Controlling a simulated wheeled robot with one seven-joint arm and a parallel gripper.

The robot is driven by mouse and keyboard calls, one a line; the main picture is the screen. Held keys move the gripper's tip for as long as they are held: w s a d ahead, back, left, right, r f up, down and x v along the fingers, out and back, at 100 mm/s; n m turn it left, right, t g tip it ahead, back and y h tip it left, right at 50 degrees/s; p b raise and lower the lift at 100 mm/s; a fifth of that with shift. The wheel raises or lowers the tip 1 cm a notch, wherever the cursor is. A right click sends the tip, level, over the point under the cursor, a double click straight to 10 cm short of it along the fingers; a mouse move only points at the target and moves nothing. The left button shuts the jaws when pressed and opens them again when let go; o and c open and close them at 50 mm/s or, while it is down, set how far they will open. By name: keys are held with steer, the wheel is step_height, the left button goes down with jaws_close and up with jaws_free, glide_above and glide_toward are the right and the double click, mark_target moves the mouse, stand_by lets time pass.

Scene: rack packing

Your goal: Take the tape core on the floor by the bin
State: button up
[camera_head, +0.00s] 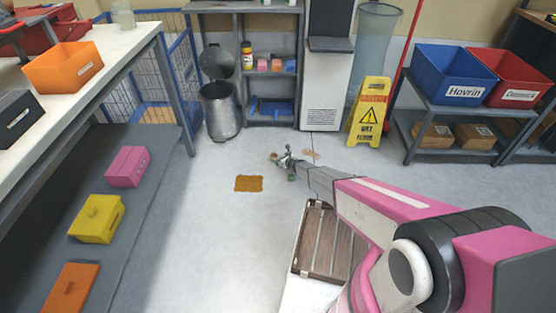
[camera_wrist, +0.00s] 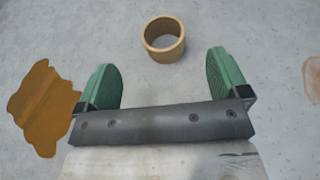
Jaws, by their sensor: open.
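The tape core (camera_wrist: 166,54) is a short tan cardboard ring on the grey floor. In the wrist view it lies just beyond my green fingertips, roughly centred between them and not touching either. In the head view the small tan core (camera_head: 273,156) shows at the far side of my gripper (camera_head: 284,164), partly hard to make out. My gripper (camera_wrist: 164,72) is open and empty, pointing down at the floor. The grey metal bin (camera_head: 220,112) with its lid raised stands behind and left of the core.
A brown spill (camera_head: 249,183) lies left of my gripper, and a faint pinkish stain (camera_head: 312,154) lies right. A yellow wet-floor sign (camera_head: 368,110) stands at the back right. A workbench (camera_head: 110,60) with bins runs along the left.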

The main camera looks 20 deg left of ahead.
mark_target(271, 154)
steer(key=x, duration=0.4)
steer(key=shift+w+a+f, duration=0.2)
steer(key=shift+w, duration=0.05)
steer(key=x, duration=0.5)
steer(key=shift+d+f, duration=0.15)
steer(key=c, duration=1)
